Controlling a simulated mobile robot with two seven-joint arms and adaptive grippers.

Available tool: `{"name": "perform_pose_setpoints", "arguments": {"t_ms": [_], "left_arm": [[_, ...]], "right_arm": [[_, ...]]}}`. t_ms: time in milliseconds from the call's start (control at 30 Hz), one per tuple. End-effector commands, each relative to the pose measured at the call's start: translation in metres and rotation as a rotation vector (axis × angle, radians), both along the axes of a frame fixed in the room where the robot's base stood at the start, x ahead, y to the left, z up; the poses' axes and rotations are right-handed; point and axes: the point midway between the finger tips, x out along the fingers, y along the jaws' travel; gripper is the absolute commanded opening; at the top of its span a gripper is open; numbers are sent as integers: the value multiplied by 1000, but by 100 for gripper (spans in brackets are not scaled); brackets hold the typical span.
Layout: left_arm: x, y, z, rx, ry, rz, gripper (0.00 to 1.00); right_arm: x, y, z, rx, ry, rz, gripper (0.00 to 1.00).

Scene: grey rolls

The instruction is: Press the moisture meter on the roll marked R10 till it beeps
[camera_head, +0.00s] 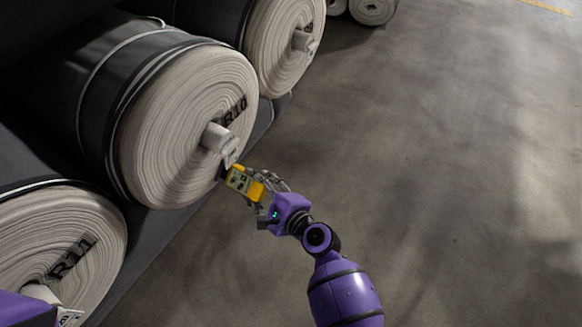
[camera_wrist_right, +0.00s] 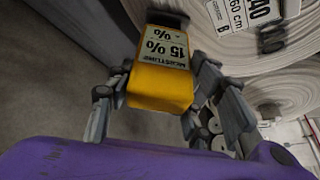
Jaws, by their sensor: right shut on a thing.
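The roll marked R10 (camera_head: 168,125) lies on its side, its pale layered end facing the aisle and its dark mark at the upper right of the end. The yellow moisture meter (camera_head: 243,183) is in my right gripper (camera_head: 262,187), shut around its body. In the right wrist view the meter (camera_wrist_right: 160,90) shows a pale display reading "15 %", and my right gripper's fingers (camera_wrist_right: 165,105) lie on both sides. The meter's dark front end is close to the lower right of the R10 end; I cannot tell whether it touches. My left gripper is not in view.
A white core (camera_head: 218,138) with a hanging tag sticks out of R10. Roll R11 (camera_head: 60,245) lies nearer at lower left, another roll (camera_head: 283,45) beyond R10. The concrete floor (camera_head: 450,150) on the right is clear.

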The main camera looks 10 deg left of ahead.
Motion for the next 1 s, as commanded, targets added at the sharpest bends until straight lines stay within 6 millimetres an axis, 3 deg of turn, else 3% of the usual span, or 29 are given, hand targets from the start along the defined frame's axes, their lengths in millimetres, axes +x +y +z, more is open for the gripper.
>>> {"name": "perform_pose_setpoints", "arguments": {"t_ms": [233,1000], "left_arm": [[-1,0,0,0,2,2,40],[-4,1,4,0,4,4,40]], "right_arm": [[-1,-2,2,4,-3,1,25],[-22,-60,2,4,-1,0,25]]}}
